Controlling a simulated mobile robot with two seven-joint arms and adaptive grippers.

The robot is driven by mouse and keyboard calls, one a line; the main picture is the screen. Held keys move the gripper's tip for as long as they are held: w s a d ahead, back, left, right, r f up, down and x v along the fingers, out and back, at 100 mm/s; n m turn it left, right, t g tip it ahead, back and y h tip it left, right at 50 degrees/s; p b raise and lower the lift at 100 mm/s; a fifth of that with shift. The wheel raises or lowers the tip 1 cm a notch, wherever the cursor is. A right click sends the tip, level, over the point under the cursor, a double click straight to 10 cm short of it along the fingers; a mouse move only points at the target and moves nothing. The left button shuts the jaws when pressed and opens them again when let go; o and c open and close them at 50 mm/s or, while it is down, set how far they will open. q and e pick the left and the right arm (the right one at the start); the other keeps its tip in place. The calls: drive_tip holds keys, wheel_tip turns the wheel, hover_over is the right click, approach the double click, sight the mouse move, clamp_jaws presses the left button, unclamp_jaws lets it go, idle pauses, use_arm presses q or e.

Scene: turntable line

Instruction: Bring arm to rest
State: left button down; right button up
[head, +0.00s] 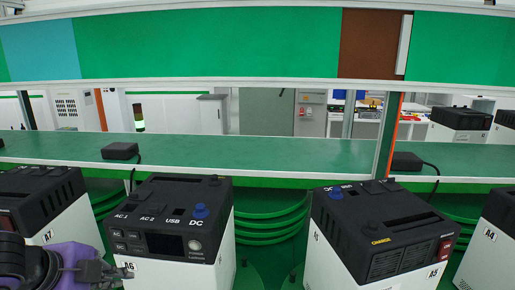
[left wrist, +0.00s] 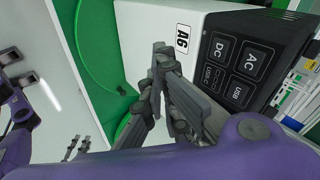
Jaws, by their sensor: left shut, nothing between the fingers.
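My left gripper (head: 104,272) is at the lower left of the head view, in front of the power station marked A6 (head: 165,262). It is shut and empty. In the left wrist view its dark fingers (left wrist: 160,52) are together in front of the white side of A6 (left wrist: 148,22), whose label and dark panel show beside them. I cannot tell if they touch it. At the left of the wrist view is another purple arm of mine, with small dark finger-like parts (left wrist: 76,148) below it; their opening is unclear.
More power stations stand close by: A7 (head: 32,192) at left, A5 (head: 380,230) right of centre, and A4 (head: 490,250) at the right edge. Green curved rails (head: 270,222) lie between them. Behind is a green shelf (head: 250,150) with black adapters (head: 120,151).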

use_arm(q)
drive_tip(key=s+d+f+n+g, duration=0.15)
drive_tip(key=s+f+n, duration=0.3)
drive_tip(key=f, duration=0.45)
drive_tip(key=s+d+f+n, duration=0.25)
drive_tip(key=s+f, duration=0.35)
drive_tip(key=f, duration=0.3)
drive_tip(key=s+d+f+n+g+y, duration=0.1)
drive_tip(key=s+d+f+n+g, duration=0.1)
drive_tip(key=s+f+n, duration=0.45)
drive_tip(key=s+d+f+n+g+y, duration=0.1)
drive_tip(key=s+f+n+g+y, duration=0.15)
drive_tip(key=s, duration=0.75)
drive_tip(key=w+d+f+t+h, duration=0.1)
drive_tip(key=w+d+f+t, duration=0.1)
drive_tip(key=f, duration=0.3)
drive_tip(key=w+d+f+t+h, duration=0.1)
drive_tip(key=w+d+f+t, duration=0.1)
drive_tip(key=w+f+t, duration=0.3)
drive_tip(key=shift+w+d+f, duration=0.3)
drive_tip(key=shift+d+f, duration=0.05)
drive_tip(key=shift+f, duration=0.45)
idle(1.0)
